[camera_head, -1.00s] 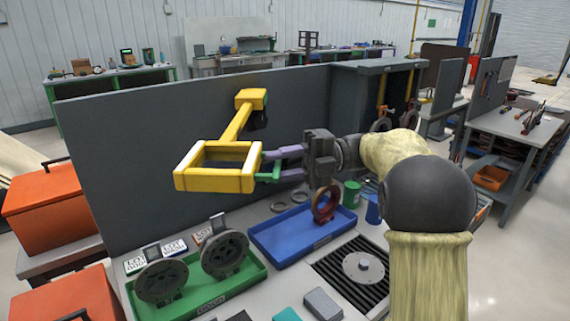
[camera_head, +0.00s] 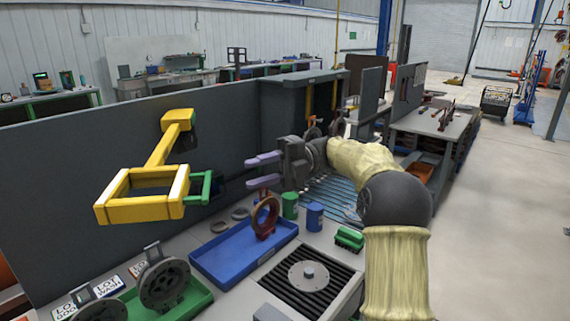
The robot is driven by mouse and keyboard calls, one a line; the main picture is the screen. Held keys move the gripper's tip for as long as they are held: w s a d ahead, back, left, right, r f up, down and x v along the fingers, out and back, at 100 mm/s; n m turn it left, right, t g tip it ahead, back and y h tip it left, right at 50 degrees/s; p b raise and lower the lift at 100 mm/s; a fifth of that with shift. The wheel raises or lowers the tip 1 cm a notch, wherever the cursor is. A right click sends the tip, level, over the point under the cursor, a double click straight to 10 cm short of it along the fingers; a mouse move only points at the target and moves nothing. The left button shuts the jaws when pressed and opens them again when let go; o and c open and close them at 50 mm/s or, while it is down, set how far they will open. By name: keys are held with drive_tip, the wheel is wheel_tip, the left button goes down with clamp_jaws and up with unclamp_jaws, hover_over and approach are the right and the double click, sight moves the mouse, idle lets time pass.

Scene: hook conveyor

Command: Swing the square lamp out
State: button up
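The square lamp is a yellow frame (camera_head: 140,208) on a yellow arm that runs up to a yellow mount (camera_head: 178,118) on the grey wall panel. The lamp hangs out from the panel above the bench, toward the lower left. A green handle (camera_head: 207,188) sticks out from its right side. My gripper (camera_head: 250,172) is open and empty to the right of the handle, with a clear gap between its purple fingers and the handle.
Below my gripper is a blue tray (camera_head: 218,263) with a reddish ring part (camera_head: 265,217) standing in it. A green tray (camera_head: 195,303) holds dark wheels at lower left. Green and blue cups (camera_head: 290,205) stand to the right, near a black grate (camera_head: 325,290).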

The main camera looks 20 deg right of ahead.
drive_tip(key=v, duration=0.7)
drive_tip(key=shift+p, duration=0.45)
drive_tip(key=shift+a, duration=0.1)
